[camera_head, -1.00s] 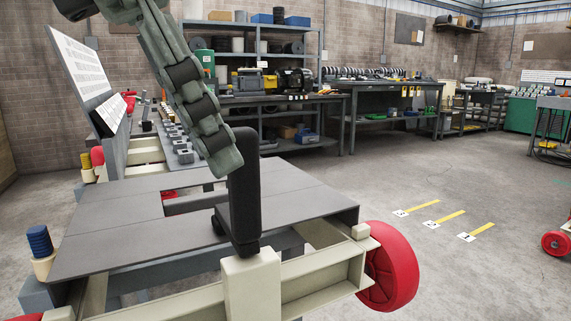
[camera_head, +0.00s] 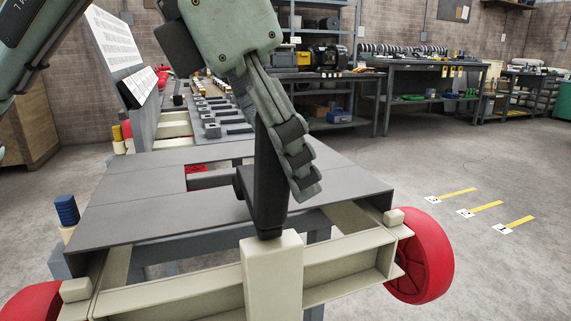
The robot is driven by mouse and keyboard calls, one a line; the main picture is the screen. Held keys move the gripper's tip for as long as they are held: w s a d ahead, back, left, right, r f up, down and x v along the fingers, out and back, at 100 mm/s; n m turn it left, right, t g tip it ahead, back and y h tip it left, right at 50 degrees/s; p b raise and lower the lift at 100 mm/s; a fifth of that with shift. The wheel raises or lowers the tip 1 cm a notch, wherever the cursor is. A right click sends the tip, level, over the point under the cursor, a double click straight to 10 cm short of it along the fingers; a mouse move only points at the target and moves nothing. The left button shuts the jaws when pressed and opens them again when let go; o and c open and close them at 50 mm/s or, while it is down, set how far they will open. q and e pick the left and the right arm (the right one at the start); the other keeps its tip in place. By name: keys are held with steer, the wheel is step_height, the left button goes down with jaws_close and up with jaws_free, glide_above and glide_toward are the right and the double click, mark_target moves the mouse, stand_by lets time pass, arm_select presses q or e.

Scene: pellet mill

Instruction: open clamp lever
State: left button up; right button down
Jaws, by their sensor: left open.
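A dark upright bar, which looks like the clamp lever (camera_head: 268,195), stands on a cream post at the front of a cart with a grey deck (camera_head: 150,203). A small dark piece sticks out on its left side. My left gripper (camera_head: 296,170) reaches down from above with its jaws open. One green finger with black pads hangs along the right of the lever and overlaps its upper part. The other finger is mostly hidden, and I cannot tell whether either touches the lever. My right gripper is not in view.
The cart has red wheels (camera_head: 424,256) and a blue ribbed knob (camera_head: 67,210) at its left. A tilted white panel (camera_head: 113,45) stands behind the deck. Workbenches (camera_head: 420,66) line the back. The floor at right is clear, with yellow strips (camera_head: 487,207).

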arm_select(q)
steer(key=shift+o, duration=0.4)
steer(key=shift+w+a+f, duration=0.15)
steer(key=shift+f, duration=0.15)
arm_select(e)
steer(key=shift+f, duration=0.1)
arm_select(q)
steer(key=shift+a, duration=0.15)
jaws_close()
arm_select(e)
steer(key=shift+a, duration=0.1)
arm_select(q)
steer(key=shift+w, duration=0.1)
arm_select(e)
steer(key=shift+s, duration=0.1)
